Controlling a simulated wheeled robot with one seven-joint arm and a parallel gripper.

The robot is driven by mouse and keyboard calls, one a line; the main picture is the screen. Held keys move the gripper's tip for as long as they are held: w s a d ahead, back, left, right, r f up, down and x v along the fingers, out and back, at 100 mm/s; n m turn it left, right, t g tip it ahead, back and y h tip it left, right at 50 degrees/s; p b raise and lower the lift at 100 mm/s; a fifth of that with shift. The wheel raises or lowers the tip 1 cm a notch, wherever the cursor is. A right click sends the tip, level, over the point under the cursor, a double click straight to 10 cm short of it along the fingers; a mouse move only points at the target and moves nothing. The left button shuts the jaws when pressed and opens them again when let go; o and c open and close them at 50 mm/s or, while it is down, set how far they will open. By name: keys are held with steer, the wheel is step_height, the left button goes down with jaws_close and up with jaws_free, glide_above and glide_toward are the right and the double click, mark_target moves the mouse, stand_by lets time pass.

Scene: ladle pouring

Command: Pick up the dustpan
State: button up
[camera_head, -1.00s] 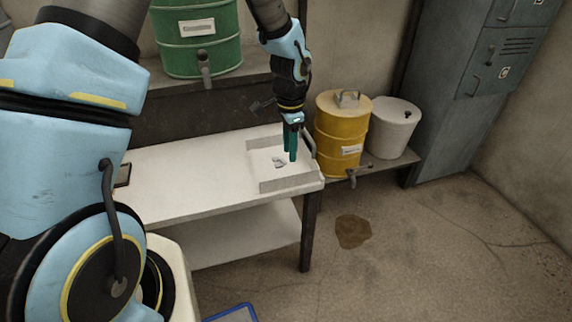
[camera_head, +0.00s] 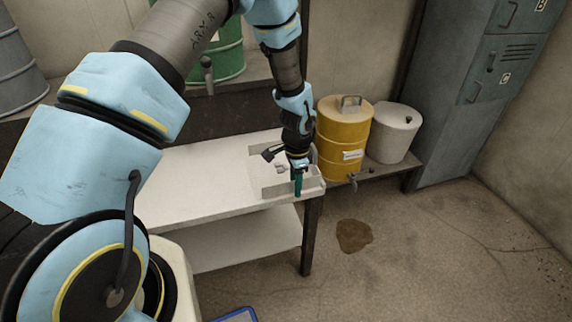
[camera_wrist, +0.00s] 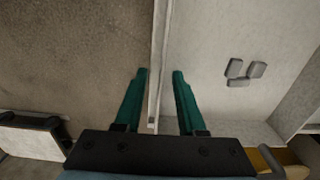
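A pale, shallow, low-walled tray (camera_head: 275,191) lies at the right end of the white table; it looks like the dustpan, but I cannot be sure. My gripper (camera_head: 298,192) points down at its front right side, with teal fingers. In the wrist view, the fingers of my gripper (camera_wrist: 161,72) are apart, with a thin upright pale wall (camera_wrist: 160,50) running between them. I cannot tell whether either finger touches it. Small grey pieces (camera_wrist: 243,72) lie on the pale surface right of the fingers.
The white table (camera_head: 195,185) has a lower shelf. A yellow drum (camera_head: 343,135) and a white bucket (camera_head: 393,132) stand close behind and right of my gripper. A green drum (camera_head: 230,60) stands at the back. Floor right of the table is open, with a brown stain (camera_head: 353,235).

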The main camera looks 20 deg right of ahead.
jaws_close()
stand_by(1.4)
